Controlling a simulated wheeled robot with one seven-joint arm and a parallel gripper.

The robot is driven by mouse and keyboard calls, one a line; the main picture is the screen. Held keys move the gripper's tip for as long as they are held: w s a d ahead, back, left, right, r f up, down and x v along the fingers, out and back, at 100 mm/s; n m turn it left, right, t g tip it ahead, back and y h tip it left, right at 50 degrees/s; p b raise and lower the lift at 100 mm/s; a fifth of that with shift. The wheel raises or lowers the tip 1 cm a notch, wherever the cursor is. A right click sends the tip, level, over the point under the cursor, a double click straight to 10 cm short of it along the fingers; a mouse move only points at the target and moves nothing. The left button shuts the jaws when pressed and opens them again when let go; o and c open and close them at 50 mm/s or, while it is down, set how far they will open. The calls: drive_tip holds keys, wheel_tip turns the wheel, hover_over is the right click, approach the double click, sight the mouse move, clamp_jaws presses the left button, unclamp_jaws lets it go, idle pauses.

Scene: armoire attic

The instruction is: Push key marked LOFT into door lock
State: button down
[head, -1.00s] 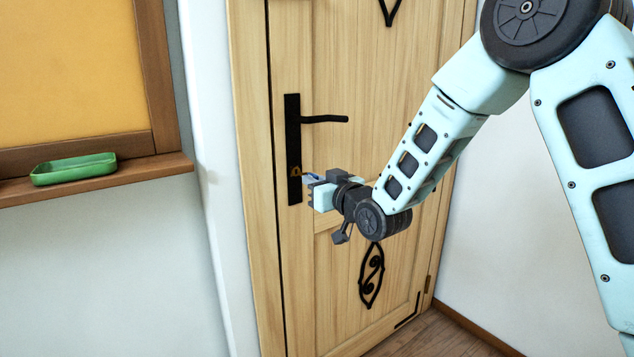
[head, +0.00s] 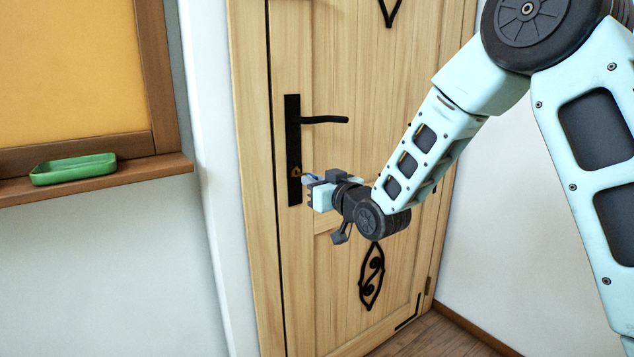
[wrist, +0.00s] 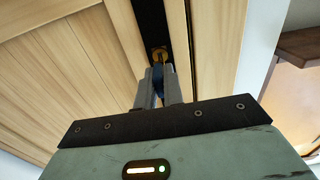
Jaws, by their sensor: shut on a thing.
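My gripper (head: 310,180) is shut on a blue-headed key (wrist: 157,80), which shows between the fingertips in the wrist view. The key's marking cannot be read. The door lock (head: 296,171) is a brass keyhole low on the black lock plate (head: 293,130) of the wooden door. In the wrist view the brass lock (wrist: 159,54) lies just beyond the fingertips, in line with the key. The key's tip is hidden or too small to see, so I cannot tell whether it is in the lock.
A black lever handle (head: 325,119) sticks out above the lock. A green tray (head: 74,169) stands on the wooden ledge (head: 150,172) at the left. A black scroll ornament (head: 371,277) is lower on the door (head: 330,290). The space in front of the door's lower part is clear.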

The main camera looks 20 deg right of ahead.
drive_tip(key=shift+x, duration=1.7)
drive_tip(key=c, duration=1.4)
unclamp_jaws()
drive_tip(key=shift+c, duration=0.2)
drive_tip(key=b+v, duration=0.6)
drive_tip(key=v, duration=1.1)
drive_tip(key=shift+s, duration=0.2)
drive_tip(key=shift+d+r, duration=0.1)
drive_tip(key=shift+r, duration=0.05)
